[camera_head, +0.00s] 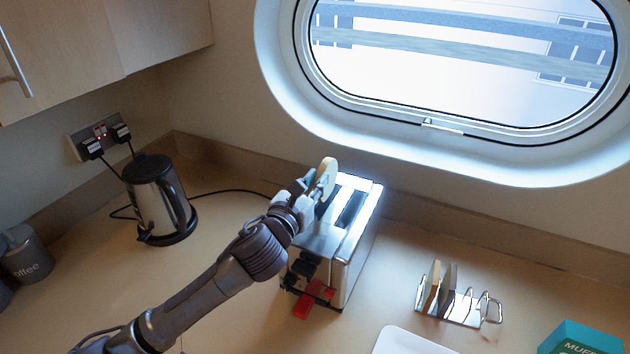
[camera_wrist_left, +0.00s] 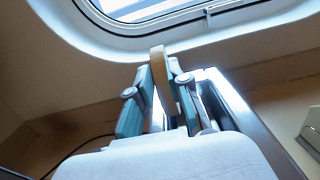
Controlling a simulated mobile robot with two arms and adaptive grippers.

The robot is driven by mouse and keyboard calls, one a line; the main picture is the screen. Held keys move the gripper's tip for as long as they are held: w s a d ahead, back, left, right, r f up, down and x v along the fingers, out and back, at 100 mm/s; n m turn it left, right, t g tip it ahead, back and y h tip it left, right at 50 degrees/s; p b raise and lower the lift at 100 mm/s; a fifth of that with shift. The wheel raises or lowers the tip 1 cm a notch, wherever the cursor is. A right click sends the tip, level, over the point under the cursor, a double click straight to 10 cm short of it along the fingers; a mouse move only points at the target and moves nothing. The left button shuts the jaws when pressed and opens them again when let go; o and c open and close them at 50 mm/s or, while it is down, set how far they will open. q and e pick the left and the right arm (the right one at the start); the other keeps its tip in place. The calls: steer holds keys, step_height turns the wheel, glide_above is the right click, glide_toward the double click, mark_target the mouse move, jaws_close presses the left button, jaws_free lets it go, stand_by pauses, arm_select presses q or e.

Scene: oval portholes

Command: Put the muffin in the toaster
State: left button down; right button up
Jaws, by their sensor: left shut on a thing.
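The muffin (camera_head: 326,176) is a pale, round, flat piece held upright and edge-on in my left gripper (camera_head: 317,187). It also shows between the two fingers in the left wrist view (camera_wrist_left: 161,75). My left gripper is shut on it, over the left part of the toaster. The toaster (camera_head: 347,246) is a shiny metal box with long slots on top; the right slot (camera_head: 350,209) shows, and the left one is partly hidden by the gripper. I cannot tell whether the muffin's lower edge is inside a slot. A red lever (camera_head: 313,299) sits at the toaster's front. My right gripper is not in view.
A toast rack (camera_head: 457,301) with slices stands to the right, near a white tray (camera_head: 408,342) and a teal box (camera_head: 580,339). An oval window is above.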

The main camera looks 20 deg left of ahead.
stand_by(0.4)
arm_select(q)
steer(key=shift+f+b, duration=1.45)
steer(key=shift+f, duration=0.95)
steer(key=c, duration=1)
jaws_free()
step_height(320, 180, up, 7)
steer(key=p, duration=0.8)
